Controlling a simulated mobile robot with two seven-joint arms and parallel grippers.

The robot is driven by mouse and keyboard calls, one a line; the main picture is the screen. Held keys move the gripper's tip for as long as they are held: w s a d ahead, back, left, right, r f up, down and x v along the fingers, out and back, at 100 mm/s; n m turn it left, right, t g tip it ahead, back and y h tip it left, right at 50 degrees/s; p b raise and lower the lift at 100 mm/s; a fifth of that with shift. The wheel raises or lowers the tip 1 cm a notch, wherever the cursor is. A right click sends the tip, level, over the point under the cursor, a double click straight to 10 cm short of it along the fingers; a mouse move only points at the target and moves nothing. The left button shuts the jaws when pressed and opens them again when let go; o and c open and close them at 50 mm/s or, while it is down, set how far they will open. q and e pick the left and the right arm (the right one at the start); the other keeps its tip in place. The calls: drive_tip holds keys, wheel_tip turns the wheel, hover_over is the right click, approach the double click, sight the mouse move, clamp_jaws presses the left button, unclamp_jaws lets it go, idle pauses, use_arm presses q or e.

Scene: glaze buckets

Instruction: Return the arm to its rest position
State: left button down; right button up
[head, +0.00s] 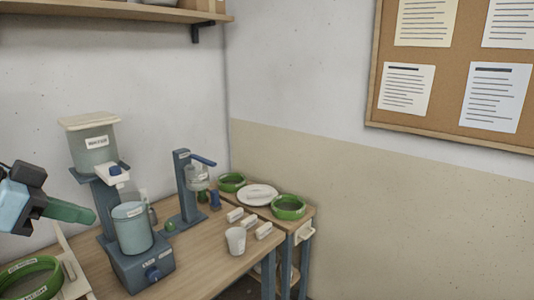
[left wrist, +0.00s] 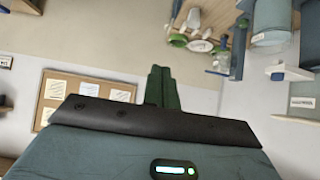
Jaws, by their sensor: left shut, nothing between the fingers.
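My left gripper (head: 72,212) comes in from the left edge in the head view. Its green fingers are shut with nothing between them, held in the air left of the blue-grey bucket (head: 131,228). In the left wrist view the closed fingers (left wrist: 160,85) point up toward the wall and the tilted scene. My right gripper is not in view.
The bucket stands on a blue base on the wooden table (head: 205,262). A dispenser with a lidded container (head: 92,145) and a blue stand (head: 183,185) are behind it. A white cup (head: 236,240) is near the front edge.

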use_arm(q)
drive_tip(key=w+a+f+n+t+y, duration=0.1)
drive_tip(key=w+a+f+n, duration=0.15)
drive_tip(key=f, duration=1.35)
drive_tip(key=w+a+f+n+t, duration=0.1)
drive_tip(key=w+a+f+t, duration=0.15)
drive_tip(key=f, duration=1.45)
drive_tip(key=s+d+f+g+y, duration=0.1)
drive_tip(key=s+d+f, duration=0.6)
drive_tip(key=s+f, duration=0.3)
drive_tip(key=s+d+f+n+g+y, duration=0.1)
drive_tip(key=s+d+f+y, duration=0.1)
drive_tip(key=s+d+f, duration=0.5)
drive_tip(key=s+f, duration=0.3)
drive_tip(key=f, duration=0.2)
drive_tip(key=shift+d, duration=0.25)
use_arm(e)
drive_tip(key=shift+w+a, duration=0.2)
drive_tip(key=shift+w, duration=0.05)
